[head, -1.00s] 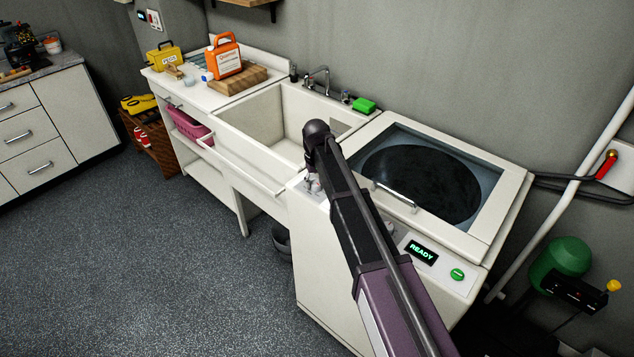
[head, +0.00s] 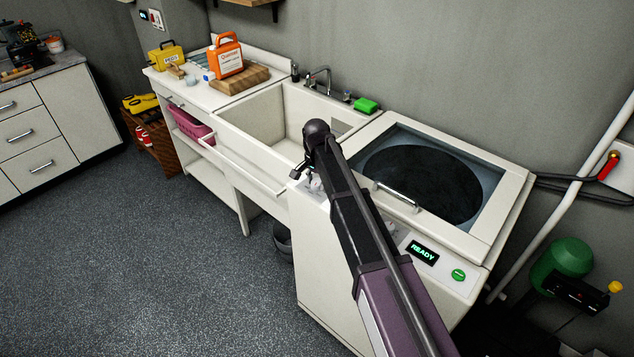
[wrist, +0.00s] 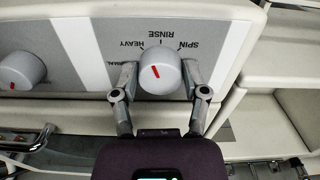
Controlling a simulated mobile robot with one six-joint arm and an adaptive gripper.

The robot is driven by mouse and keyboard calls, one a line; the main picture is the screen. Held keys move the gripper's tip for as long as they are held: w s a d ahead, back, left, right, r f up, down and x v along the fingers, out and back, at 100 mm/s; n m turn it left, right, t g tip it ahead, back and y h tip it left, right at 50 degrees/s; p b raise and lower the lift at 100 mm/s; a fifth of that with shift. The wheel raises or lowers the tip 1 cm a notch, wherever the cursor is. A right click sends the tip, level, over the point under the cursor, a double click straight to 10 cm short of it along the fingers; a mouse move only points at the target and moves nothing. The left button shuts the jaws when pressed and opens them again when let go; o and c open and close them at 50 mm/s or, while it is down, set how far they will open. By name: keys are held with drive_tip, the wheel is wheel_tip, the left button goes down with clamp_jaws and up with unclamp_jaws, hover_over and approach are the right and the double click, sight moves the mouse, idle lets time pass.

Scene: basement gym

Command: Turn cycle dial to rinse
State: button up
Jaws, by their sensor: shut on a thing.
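The cycle dial (wrist: 167,77) is a pale round knob with a red pointer mark, seen in the wrist view on a grey panel. Around its upper side the upside-down labels read HEAVY, RINSE and SPIN. The red mark points up and slightly left, on the HEAVY side of the RINSE label. My gripper (wrist: 158,82) is shut on the dial, one finger on each side of it. In the head view my gripper (head: 312,184) is at the washer's left front corner, where my arm mostly hides the dial. The white washer (head: 325,275) shows READY on its display (head: 422,252).
A second knob (wrist: 20,70) sits left of the dial in the wrist view. The washer's glass lid (head: 420,185) is closed, with a handle (head: 397,197) near my arm. A sink (head: 262,125) adjoins on the left. A green button (head: 458,275) is right of the display.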

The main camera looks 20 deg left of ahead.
drive_tip(key=m, duration=0.3)
drive_tip(key=shift+s+m, duration=0.1)
drive_tip(key=shift+m, duration=0.2)
idle(0.4)
drive_tip(key=o, duration=1.1)
drive_tip(key=shift+o, duration=0.2)
drive_tip(key=shift+n, duration=0.4)
